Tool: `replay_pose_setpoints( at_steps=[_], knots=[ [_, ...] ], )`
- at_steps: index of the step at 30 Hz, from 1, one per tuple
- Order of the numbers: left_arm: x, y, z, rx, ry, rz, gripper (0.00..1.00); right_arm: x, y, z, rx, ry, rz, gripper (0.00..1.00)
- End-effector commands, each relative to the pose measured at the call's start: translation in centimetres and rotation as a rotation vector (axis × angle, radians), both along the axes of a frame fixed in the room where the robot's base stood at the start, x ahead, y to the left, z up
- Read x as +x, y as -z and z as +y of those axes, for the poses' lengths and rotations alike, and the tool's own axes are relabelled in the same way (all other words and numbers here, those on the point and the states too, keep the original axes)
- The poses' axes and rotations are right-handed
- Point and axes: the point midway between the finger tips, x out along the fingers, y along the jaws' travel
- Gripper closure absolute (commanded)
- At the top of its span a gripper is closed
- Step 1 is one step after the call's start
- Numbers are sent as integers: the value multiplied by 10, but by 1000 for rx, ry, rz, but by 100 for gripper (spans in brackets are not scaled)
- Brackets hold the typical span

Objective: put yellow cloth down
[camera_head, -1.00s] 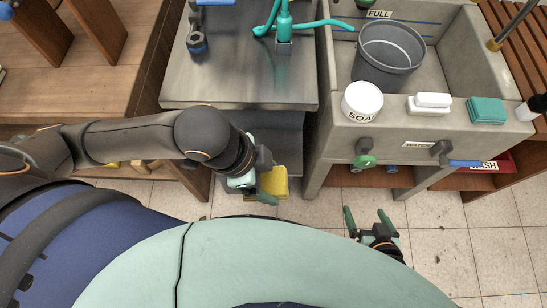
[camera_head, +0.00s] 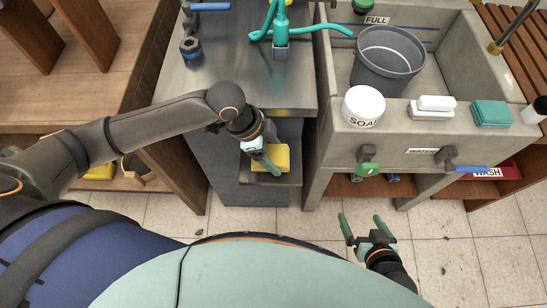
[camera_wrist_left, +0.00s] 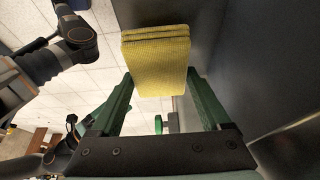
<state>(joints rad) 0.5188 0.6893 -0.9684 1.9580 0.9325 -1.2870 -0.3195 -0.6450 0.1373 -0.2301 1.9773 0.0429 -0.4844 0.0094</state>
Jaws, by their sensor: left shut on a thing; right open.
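My left gripper (camera_head: 268,163) is shut on a yellow folded cloth (camera_head: 281,156). It holds the cloth over a grey lower shelf (camera_head: 287,180) below the steel counter. In the left wrist view the cloth (camera_wrist_left: 155,60) shows as stacked folds between the fingertips. Part of the cloth is hidden behind the gripper in the head view. I cannot tell whether the cloth touches the shelf. My right gripper (camera_head: 362,222) is open and empty above the floor tiles, right of the shelf.
The steel counter (camera_head: 225,75) overhangs the shelf. A concrete sink (camera_head: 400,135) stands to the right, with a grey bucket (camera_head: 388,60), soap tub (camera_head: 364,105), white block (camera_head: 433,108) and teal cloth (camera_head: 491,113). A wooden bench (camera_head: 90,90) is at the left.

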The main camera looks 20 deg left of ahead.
Motion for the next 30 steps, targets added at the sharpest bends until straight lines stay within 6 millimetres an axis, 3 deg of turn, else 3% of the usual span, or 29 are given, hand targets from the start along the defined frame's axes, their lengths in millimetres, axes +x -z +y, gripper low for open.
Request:
replay_pose_setpoints(
  at_steps=[8, 18, 19, 24, 30],
  knots=[
    [3, 35, 1, 2, -1, 1, 72, -1, 9, 5, 4, -12, 8, 0],
    [3, 37, 1, 0, 0, -1, 72, 1, 5, 6, 5, -14, 4, 0],
    [3, 38, 1, 0, 0, -1, 19, 1, 5, 6, 5, -14, 4, 0],
    [3, 37, 1, 0, 0, -1, 0, 1, 5, 5, 4, -12, 1, 0],
    [3, 37, 1, 1, 0, -1, 0, 2, 5, 4, 3, -10, -1, 0]
  ],
)
